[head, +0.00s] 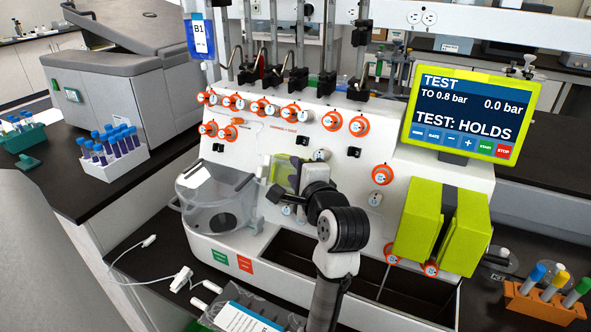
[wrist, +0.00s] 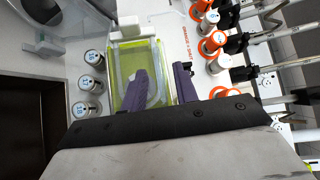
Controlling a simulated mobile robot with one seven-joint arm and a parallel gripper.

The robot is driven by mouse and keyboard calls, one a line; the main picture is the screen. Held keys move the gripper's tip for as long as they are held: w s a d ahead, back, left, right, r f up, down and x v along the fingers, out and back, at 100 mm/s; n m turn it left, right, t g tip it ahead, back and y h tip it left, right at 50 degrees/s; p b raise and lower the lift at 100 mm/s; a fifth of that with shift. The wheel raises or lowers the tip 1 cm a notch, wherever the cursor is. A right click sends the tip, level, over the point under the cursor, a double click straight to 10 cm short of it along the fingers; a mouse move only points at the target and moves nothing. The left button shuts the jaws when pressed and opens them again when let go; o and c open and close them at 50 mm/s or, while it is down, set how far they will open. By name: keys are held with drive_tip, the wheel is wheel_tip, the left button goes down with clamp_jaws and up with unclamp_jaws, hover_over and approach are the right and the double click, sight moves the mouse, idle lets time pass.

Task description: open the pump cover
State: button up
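The pump cover (wrist: 121,62) is a clear panel with a yellow-green frame or backing on the white machine front; it looks closed in the wrist view. In the head view the cover (head: 284,171) is partly hidden by my arm. My gripper (wrist: 163,80) is open, with two dark purple fingers apart. In the wrist view one finger overlaps the cover and the other is beside its right edge. Contact cannot be told. In the head view my gripper (head: 292,192) is mostly hidden in front of the cover.
A clear round bowl (head: 215,197) is left of the cover. Several numbered valves with orange rings (head: 291,113) line the panel above. A green-framed screen (head: 468,115) reads "TEST: HOLDS", 0.0 bar. A lime-green two-part block (head: 418,222) stands to the right. A dark open trough (head: 290,256) lies below.

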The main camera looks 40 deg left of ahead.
drive_tip(key=shift+c, duration=0.4)
clamp_jaws()
